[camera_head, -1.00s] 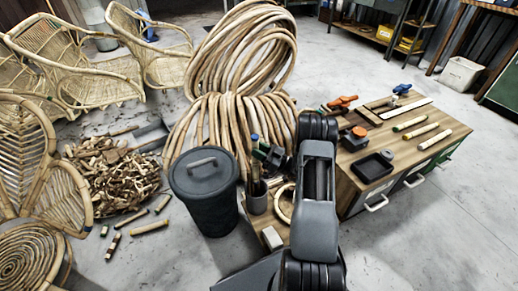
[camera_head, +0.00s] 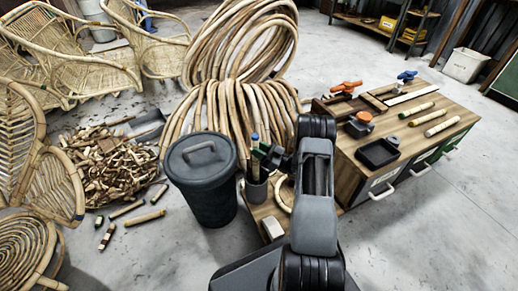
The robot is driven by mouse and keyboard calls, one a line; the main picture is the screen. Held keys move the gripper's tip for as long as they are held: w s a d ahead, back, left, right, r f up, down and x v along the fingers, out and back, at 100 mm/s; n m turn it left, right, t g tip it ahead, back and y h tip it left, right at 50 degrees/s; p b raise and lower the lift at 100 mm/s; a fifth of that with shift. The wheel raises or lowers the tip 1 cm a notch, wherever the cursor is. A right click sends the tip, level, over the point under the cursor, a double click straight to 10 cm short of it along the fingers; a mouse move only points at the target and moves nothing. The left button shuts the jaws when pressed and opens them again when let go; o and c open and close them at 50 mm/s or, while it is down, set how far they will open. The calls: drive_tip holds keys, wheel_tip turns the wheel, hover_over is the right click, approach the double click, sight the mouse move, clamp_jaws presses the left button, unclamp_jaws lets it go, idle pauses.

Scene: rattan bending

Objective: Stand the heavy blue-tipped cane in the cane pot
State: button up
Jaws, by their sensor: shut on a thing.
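The blue-tipped cane (camera_head: 255,139) is upright, its blue top showing just above my gripper (camera_head: 262,154). My gripper is shut on the cane near its top, and my dark arm reaches in from the right. The grey cane pot (camera_head: 257,192) stands directly below, beside the lidded bin, with pale cane showing at its mouth. The cane's lower part lines up with the pot's opening and looks inside it. I cannot tell whether its foot touches the bottom.
A dark lidded bin (camera_head: 203,182) stands close left of the pot. Large rattan coils (camera_head: 225,110) rise behind. A wooden bench (camera_head: 400,150) at right holds short canes (camera_head: 435,129), clamps and a black tray (camera_head: 377,153). Bare floor lies at front right.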

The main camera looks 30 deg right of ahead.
drive_tip(key=shift+f+b, duration=1.15)
drive_tip(key=shift+f, duration=1.1)
drive_tip(key=shift+s+f, duration=0.15)
drive_tip(key=shift+f, duration=0.45)
drive_tip(key=o, duration=1.1)
drive_tip(key=shift+s+f, duration=0.1)
drive_tip(key=r+p+v, duration=0.1)
drive_tip(key=p+v, duration=0.2)
drive_tip(key=v, duration=1)
drive_tip(key=shift+d+y, duration=0.3)
drive_tip(key=shift+d, duration=0.05)
